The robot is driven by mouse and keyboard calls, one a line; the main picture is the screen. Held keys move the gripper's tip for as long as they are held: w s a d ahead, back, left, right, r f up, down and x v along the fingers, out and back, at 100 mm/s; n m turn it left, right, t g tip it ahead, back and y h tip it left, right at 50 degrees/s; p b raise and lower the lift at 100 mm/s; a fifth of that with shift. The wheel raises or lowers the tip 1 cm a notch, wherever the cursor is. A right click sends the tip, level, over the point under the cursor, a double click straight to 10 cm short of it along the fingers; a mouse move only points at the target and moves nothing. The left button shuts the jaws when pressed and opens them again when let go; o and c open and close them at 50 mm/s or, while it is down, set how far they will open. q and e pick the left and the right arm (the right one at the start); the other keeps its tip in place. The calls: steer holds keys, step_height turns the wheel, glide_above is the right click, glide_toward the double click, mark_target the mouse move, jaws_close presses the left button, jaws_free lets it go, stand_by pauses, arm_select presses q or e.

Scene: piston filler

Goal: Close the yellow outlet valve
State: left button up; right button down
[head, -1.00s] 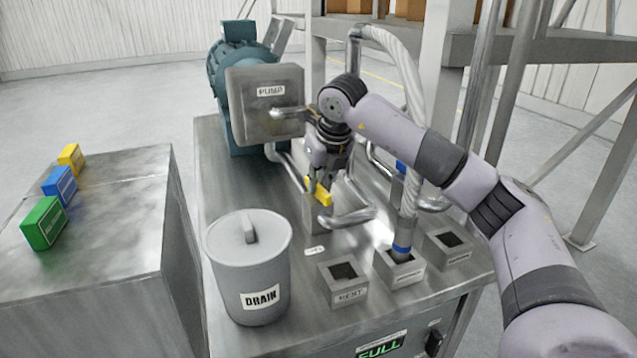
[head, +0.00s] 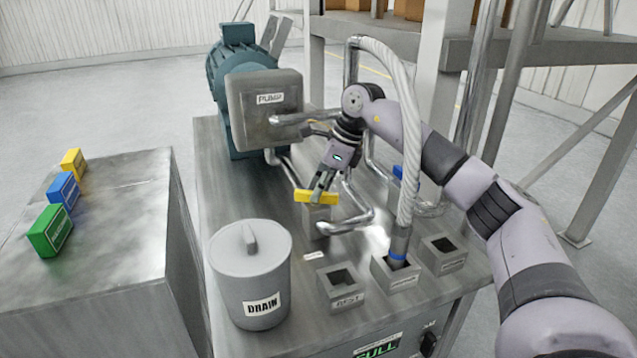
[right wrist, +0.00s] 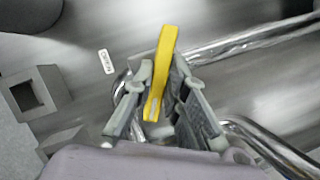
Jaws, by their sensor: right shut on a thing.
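The yellow outlet valve handle (head: 318,197) sits on top of a small metal block (head: 316,222) with a curved steel outlet pipe (head: 352,224) beside it. In the head view the handle lies crosswise, left to right. My right gripper (head: 319,192) is above it with its fingers on the handle. In the right wrist view the yellow handle (right wrist: 162,75) runs between the two fingers of my right gripper (right wrist: 162,110), its far end sticking out past them. The fingers hide part of the handle's middle. My left gripper is not in view.
A drain bucket (head: 250,275) stands at the front left of the steel bench. Square sockets, one marked REST (head: 342,286), and a white hose (head: 410,160) are at the right. The pump (head: 265,105) is behind. Three coloured blocks (head: 62,200) lie on the left table.

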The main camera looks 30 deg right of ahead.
steer(key=n+p, duration=0.1)
steer(key=n+g, duration=0.1)
steer(key=n, duration=0.1)
steer(key=shift+w+d+r+y+p, duration=0.1)
steer(key=shift+w+r+y+p, duration=0.1)
steer(key=shift+y+p, duration=0.2)
steer(key=shift+f+n+g+p, duration=0.1)
steer(key=shift+n+g+p, duration=0.4)
steer(key=shift+n, duration=0.9)
steer(key=c, duration=1.6)
jaws_free()
steer(key=shift+f, duration=0.1)
